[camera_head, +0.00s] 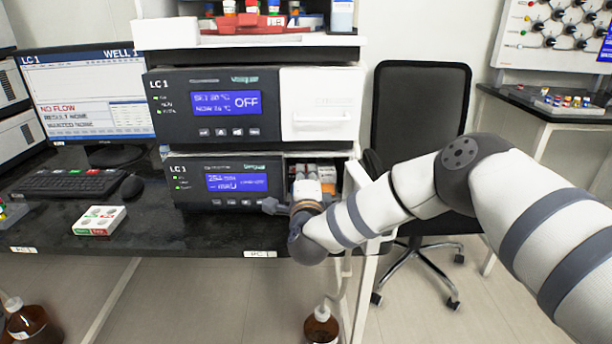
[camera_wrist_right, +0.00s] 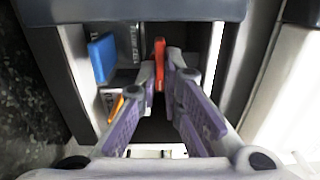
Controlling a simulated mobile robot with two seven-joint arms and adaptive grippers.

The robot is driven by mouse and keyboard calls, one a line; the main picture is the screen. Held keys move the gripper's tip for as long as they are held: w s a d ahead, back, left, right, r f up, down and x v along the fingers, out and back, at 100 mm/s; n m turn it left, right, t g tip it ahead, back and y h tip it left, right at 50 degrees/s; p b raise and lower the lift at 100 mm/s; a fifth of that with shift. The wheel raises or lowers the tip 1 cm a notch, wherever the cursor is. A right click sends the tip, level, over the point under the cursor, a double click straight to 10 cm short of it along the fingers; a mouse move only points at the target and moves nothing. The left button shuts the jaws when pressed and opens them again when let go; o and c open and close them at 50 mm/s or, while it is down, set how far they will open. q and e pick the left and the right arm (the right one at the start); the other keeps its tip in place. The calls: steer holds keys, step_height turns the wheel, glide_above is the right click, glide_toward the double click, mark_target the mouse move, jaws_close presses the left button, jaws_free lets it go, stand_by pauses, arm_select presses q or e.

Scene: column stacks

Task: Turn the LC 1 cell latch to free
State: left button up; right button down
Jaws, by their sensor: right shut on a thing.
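The lower LC 1 module (camera_head: 222,184) has an open bay at its right side, seen in the head view. My right gripper (camera_wrist_right: 166,74) reaches into this bay. In the right wrist view its two purple-grey fingers close in on a narrow upright red piece, which looks like the cell latch (camera_wrist_right: 159,50). The gripper is shut on it, and the fingertips cover its lower part. In the head view my wrist hides the latch. I cannot read the latch's setting. My left gripper is not in view.
The bay's side walls stand close around my fingers. A blue part (camera_wrist_right: 102,57) and an orange part (camera_wrist_right: 116,108) sit left of them. The upper LC 1 module (camera_head: 215,132) is above. A chair (camera_head: 420,110) stands behind my arm.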

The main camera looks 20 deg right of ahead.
steer(key=shift+a, duration=0.1)
steer(key=c, duration=1.7)
jaws_free()
steer(key=v, duration=1.2)
